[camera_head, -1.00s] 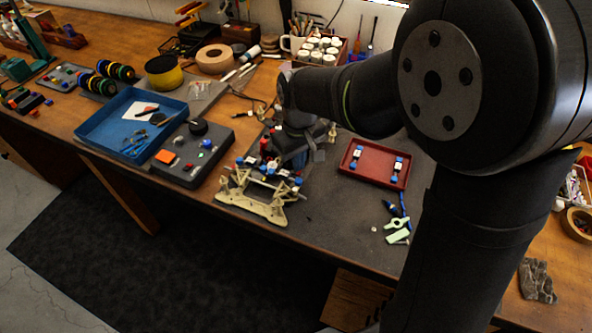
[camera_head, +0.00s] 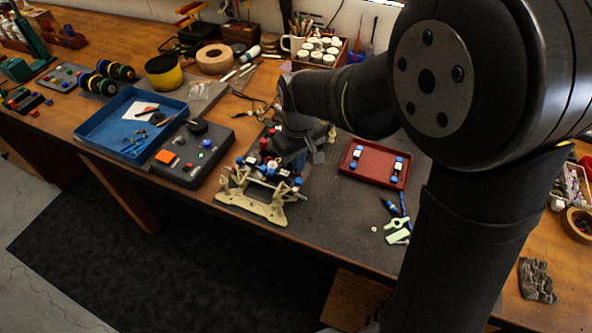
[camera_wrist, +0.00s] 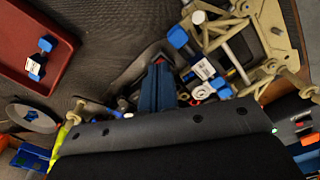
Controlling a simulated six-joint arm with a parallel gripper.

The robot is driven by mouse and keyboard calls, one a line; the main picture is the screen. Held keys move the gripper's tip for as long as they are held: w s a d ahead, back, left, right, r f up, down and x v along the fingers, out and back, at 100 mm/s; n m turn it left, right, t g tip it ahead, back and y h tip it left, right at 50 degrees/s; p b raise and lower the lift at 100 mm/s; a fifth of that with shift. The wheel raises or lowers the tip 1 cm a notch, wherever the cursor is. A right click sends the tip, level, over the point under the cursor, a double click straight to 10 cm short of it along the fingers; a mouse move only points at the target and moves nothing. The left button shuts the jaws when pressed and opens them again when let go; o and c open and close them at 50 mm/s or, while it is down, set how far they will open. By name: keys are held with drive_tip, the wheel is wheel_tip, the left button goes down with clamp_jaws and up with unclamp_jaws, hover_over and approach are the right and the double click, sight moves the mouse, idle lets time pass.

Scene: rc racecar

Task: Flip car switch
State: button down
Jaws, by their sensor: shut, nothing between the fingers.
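The RC car chassis sits on its cream-coloured stand (camera_head: 258,207) near the front edge of the bench. Blue, white and red parts (camera_head: 268,168) are mounted on it. In the wrist view the cream frame (camera_wrist: 250,30) is at the upper right, with a blue and white part (camera_wrist: 203,70) beside my gripper. My gripper (camera_wrist: 158,68) is shut and empty, pointing down at the chassis among its parts. In the head view my gripper (camera_head: 298,158) is at the chassis's far right side. I cannot make out the switch itself, and the gripper hides part of the chassis.
A grey control box (camera_head: 183,178) and a blue tray (camera_head: 85,128) stand to the left. A red tray (camera_head: 350,177) with small blue and white parts lies to the right. Pale green pieces (camera_head: 397,229) lie near the front. The dark mat between is mostly clear.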

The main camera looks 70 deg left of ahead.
drive_tip(key=shift+f, duration=0.55)
drive_tip(key=shift+r, duration=3.5)
drive_tip(key=shift+f, duration=0.1)
wheel_tip(320, 180, down, 7)
drive_tip(key=shift+r, duration=0.1)
